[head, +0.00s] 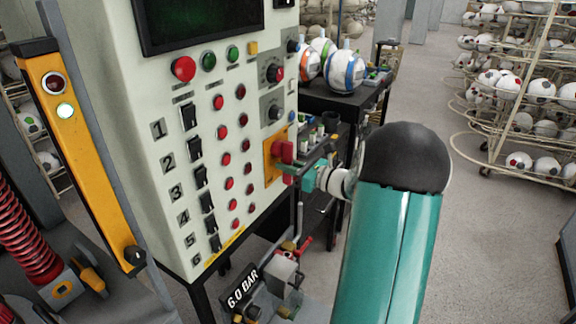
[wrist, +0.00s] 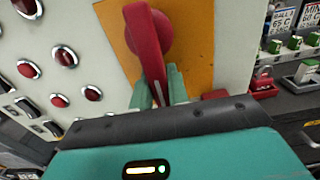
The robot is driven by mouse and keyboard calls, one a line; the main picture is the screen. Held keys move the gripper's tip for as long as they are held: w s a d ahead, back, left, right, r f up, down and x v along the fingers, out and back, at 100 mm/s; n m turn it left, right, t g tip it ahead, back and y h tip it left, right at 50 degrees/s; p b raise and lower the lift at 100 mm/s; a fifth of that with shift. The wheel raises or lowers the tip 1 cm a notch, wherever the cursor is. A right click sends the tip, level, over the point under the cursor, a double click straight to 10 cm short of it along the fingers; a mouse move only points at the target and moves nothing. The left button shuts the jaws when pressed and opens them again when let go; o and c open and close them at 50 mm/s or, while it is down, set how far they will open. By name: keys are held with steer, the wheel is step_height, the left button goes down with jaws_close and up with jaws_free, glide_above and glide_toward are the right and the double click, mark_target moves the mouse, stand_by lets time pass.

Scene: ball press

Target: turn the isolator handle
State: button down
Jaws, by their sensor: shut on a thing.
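The isolator handle is a red rotary grip on a yellow-orange plate, low on the right side of the cream control panel (head: 150,110). In the wrist view the handle (wrist: 148,45) points downward, slightly tilted, in front of the orange plate (wrist: 200,40). My gripper (wrist: 159,88) is shut on the lower end of the handle, with one teal finger on each side. In the head view the handle (head: 284,150) shows at the left of my gripper (head: 290,172), and my arm hides part of that area.
The panel carries numbered black switches and several red buttons (head: 184,69). A black table (head: 325,98) with balls stands behind. Ball racks (head: 520,80) stand at the right. A valve assembly with a "6.0 BAR" sign (head: 243,287) is below the panel.

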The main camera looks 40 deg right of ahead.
steer(key=c, duration=1.4)
jaws_free()
steer(key=shift+o, duration=0.2)
steer(key=shift+s, duration=0.15)
steer(key=v, duration=1.3)
steer(key=shift+s, duration=0.3)
steer(key=a+r+n+g+y, duration=0.2)
steer(key=a+n+g, duration=1.05)
steer(key=a, duration=1.35)
steer(key=s+a+r+n+t+h, duration=0.1)
steer(key=s+a+n+h, duration=0.7)
steer(key=n, duration=1.1)
steer(key=s+a+r, duration=0.1)
steer(key=s+a, duration=0.1)
steer(key=s, duration=0.1)
steer(key=shift+n, duration=0.35)
